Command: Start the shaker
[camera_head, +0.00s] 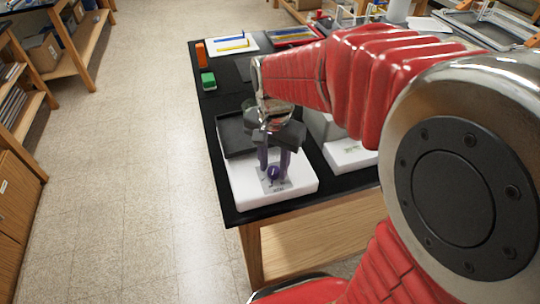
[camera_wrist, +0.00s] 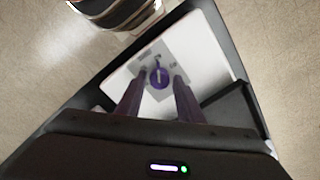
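The shaker (camera_head: 302,177) is a white box with a dark platform (camera_head: 234,134) at its back, near the front corner of the black table. My gripper (camera_head: 274,160) points down over this panel. In the wrist view its two purple fingers (camera_wrist: 158,88) are apart, one on each side below the knob, with nothing between them. I cannot tell how far above the panel the fingertips are.
A second white device (camera_head: 348,155) stands just right of the shaker, partly behind my arm. A green block (camera_head: 208,81) and an orange block (camera_head: 200,54) stand at the table's left edge. A white tray (camera_head: 250,42) with coloured items lies further back. The floor at left is clear.

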